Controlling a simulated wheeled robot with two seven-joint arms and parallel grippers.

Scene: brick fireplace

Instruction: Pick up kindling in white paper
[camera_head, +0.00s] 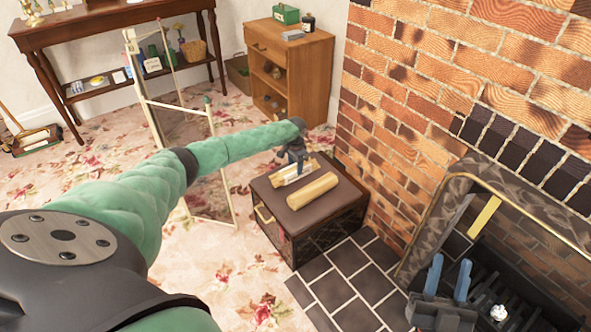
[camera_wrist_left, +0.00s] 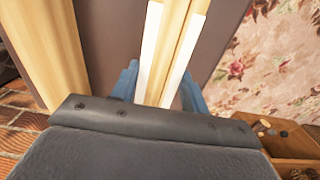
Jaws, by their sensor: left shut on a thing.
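The kindling in white paper (camera_head: 297,174) is a pale wood stick with white wrapping, on the dark chest (camera_head: 333,212). My left gripper (camera_head: 296,164) is over it and shut on it. In the left wrist view the wrapped kindling (camera_wrist_left: 173,45) runs between the blue fingers, with white paper along both sides. I cannot tell whether it is clear of the chest top. A bare wood piece (camera_head: 313,190) lies beside it; it also shows at the left of the left wrist view (camera_wrist_left: 48,45). My right gripper (camera_head: 448,279) is in front of the fireplace, fingers apart and empty.
A brick wall (camera_head: 410,110) rises behind the chest. The fireplace grate (camera_head: 515,300) is at the lower right. A wooden cabinet (camera_head: 310,80) and a leaning framed screen (camera_head: 172,125) stand beyond. Floral carpet (camera_head: 250,275) is open in front of the chest.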

